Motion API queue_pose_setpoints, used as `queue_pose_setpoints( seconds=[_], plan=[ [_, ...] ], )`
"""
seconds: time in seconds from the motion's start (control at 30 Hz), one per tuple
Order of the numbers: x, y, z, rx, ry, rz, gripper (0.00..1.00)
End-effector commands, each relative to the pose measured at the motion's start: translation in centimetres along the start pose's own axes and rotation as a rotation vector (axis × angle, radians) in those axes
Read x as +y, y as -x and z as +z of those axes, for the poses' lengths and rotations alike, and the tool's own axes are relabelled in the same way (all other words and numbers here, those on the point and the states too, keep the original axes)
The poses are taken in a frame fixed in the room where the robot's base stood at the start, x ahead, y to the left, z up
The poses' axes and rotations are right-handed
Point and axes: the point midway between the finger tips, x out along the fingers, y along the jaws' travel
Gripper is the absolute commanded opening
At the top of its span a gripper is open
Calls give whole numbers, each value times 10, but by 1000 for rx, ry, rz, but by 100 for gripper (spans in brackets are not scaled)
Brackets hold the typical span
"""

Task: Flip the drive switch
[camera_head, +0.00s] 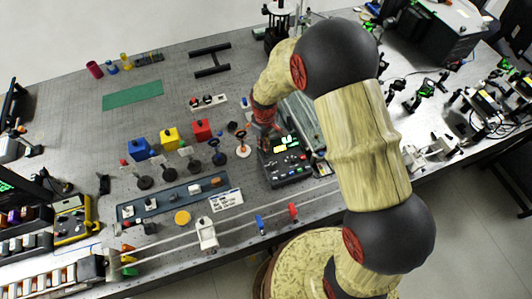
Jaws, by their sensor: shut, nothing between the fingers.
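A black control box (290,178) with small lit green, white and red patches stands on the bench right of centre. I cannot pick out the drive switch by name among these small parts. My gripper (265,130) is at the end of my arm, above or just beside the box's far left corner. It is shut and empty. It is small and partly blended with the dark box, so I cannot tell whether it touches anything. My arm comes in from the right and hides the bench behind it.
Red (201,130), yellow (170,138) and blue (139,149) blocks stand to the left, near optics on posts.

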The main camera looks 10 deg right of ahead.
Motion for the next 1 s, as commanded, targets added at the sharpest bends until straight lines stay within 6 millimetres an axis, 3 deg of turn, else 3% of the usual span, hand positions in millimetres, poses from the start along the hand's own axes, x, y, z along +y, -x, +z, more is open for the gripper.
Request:
queue_pose_setpoints(
  seconds=[1.0],
  plan=[
    [0,-10,0,0,0,0,0]
  ],
)
